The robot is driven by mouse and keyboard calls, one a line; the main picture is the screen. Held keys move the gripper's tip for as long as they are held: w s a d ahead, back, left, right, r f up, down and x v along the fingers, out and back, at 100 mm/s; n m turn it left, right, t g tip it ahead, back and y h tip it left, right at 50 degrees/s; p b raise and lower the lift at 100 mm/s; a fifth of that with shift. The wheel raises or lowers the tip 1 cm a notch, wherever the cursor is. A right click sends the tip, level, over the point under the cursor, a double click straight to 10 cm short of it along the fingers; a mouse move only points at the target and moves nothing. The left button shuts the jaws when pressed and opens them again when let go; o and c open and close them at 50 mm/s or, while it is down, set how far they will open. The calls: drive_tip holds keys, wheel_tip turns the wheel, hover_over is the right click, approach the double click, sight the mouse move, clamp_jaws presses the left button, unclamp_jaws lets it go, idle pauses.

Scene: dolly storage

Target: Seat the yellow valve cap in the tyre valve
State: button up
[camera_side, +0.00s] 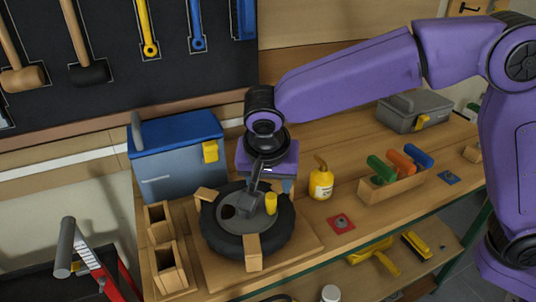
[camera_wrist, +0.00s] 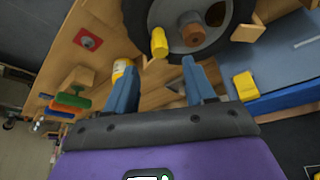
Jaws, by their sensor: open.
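The yellow valve cap (camera_side: 271,203) is a small upright cylinder at the right of the wheel's grey hub. It also shows in the wrist view (camera_wrist: 158,42), just beyond my fingertips and apart from them. The black tyre (camera_side: 222,240) lies flat on a wooden board, with a dark round opening (camera_side: 228,211) left of the hub's middle. I cannot tell for sure which part is the valve. My gripper (camera_wrist: 160,66) is open and empty, its two blue fingers spread. In the side view my gripper hangs above the back right of the tyre, partly hidden by its purple body.
Wooden blocks (camera_side: 253,253) stand around the tyre. A blue-lidded toolbox (camera_side: 175,160) is behind left. A yellow bottle (camera_side: 321,183), a red square (camera_side: 341,224) and a wooden rack (camera_side: 392,187) with coloured handles stand to the right. Open wooden boxes (camera_side: 168,270) are front left.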

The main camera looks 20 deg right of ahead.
drive_tip(key=v, duration=0.9)
drive_tip(key=s+d+f+n+g+y, duration=0.1)
drive_tip(key=s+d+f+n, duration=0.2)
drive_tip(key=s+d+n, duration=0.3)
drive_tip(key=s+d+f+n+g, duration=0.1)
drive_tip(key=s+d+f+n, duration=0.3)
drive_tip(key=s+d, duration=0.5)
drive_tip(key=s+d+f+n+g+y, duration=0.1)
drive_tip(key=s+d+f+n, duration=0.2)
drive_tip(key=s+d+n, duration=0.4)
drive_tip(key=d+n, duration=0.1)
drive_tip(key=d, duration=0.7)
drive_tip(key=shift+d+f+n+g+y, duration=0.3)
drive_tip(key=shift+d, duration=0.1)
drive_tip(key=shift+s, duration=0.1)
